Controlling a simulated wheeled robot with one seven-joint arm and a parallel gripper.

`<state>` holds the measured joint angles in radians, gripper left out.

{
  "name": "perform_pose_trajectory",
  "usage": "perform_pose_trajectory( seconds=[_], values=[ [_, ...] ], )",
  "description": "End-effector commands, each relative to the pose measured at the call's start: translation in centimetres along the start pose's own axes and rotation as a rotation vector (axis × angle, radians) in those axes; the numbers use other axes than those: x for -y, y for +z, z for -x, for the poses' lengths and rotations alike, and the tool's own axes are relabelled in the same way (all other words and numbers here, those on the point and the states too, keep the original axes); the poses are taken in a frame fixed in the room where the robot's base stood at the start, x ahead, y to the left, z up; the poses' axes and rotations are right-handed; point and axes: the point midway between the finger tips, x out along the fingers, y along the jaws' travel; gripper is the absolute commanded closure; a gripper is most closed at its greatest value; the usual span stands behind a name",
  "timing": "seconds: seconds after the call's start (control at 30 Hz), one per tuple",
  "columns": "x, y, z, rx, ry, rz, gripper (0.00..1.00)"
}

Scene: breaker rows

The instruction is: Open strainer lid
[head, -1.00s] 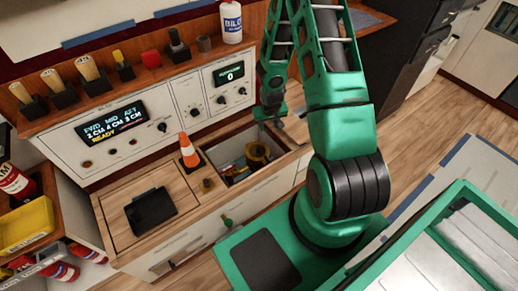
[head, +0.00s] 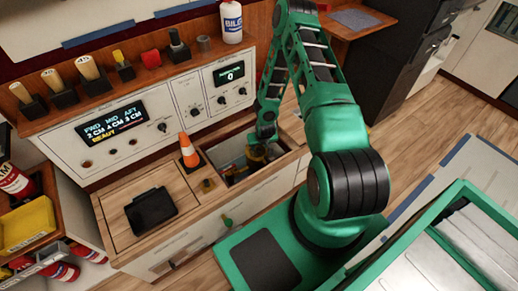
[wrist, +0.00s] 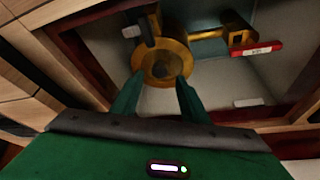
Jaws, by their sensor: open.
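The brass strainer sits in an open recess in the counter, and its round lid (wrist: 163,64) shows in the wrist view with a dark centre. My gripper (wrist: 160,82) is open, with one green finger on each side of the near part of the lid. I cannot tell whether the fingers touch it. In the head view my gripper (head: 257,152) reaches down into the recess and hides most of the strainer. A dark upright bar (wrist: 148,30) stands at the far side of the lid.
A brass valve with a red handle (wrist: 256,49) is right of the strainer. The recess rim (head: 232,183) surrounds my gripper closely. A control panel (head: 110,122) stands behind.

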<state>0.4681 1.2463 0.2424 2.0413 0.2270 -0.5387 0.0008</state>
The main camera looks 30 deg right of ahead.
Motion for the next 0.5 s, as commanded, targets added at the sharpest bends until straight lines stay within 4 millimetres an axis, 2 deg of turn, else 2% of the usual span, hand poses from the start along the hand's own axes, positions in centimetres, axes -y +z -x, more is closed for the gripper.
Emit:
perform_pose_trajectory(
  seconds=[0.2, 0.5],
  values=[
    [-0.1, 0.0, -2.7, 0.001, 0.0, -0.001, 0.59],
    [-0.1, 0.0, -3.6, 0.001, 0.001, 0.0, 0.59]
  ],
)
